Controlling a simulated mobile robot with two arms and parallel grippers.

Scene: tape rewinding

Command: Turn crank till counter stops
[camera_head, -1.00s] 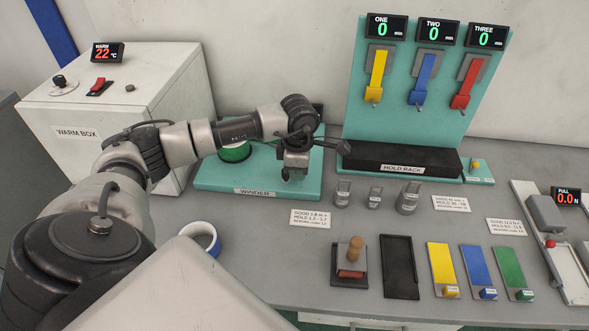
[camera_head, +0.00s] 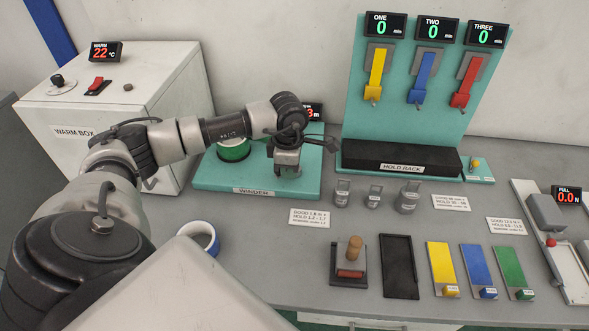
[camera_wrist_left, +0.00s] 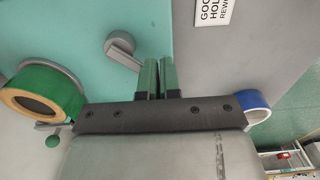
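The winder's teal base (camera_head: 215,180) carries a green tape roll (camera_head: 235,150), also seen in the left wrist view (camera_wrist_left: 60,80). The winder's counter (camera_head: 312,111) shows red digits ending in "3 m"; my left arm hides the rest. The grey crank (camera_wrist_left: 120,44) shows in the left wrist view, its arm running toward my fingers. My left gripper (camera_head: 286,172) is over the right part of the winder base, pointing down. In the left wrist view its fingers (camera_wrist_left: 158,62) are close together with nothing visible between them; contact with the crank cannot be told. My right gripper is out of view.
A blue tape roll (camera_head: 200,238) lies on the table near my left arm. The warm box (camera_head: 120,120) stands behind left. The hold rack (camera_head: 400,158), small weights (camera_head: 374,197) and a label card (camera_head: 312,218) are to the right.

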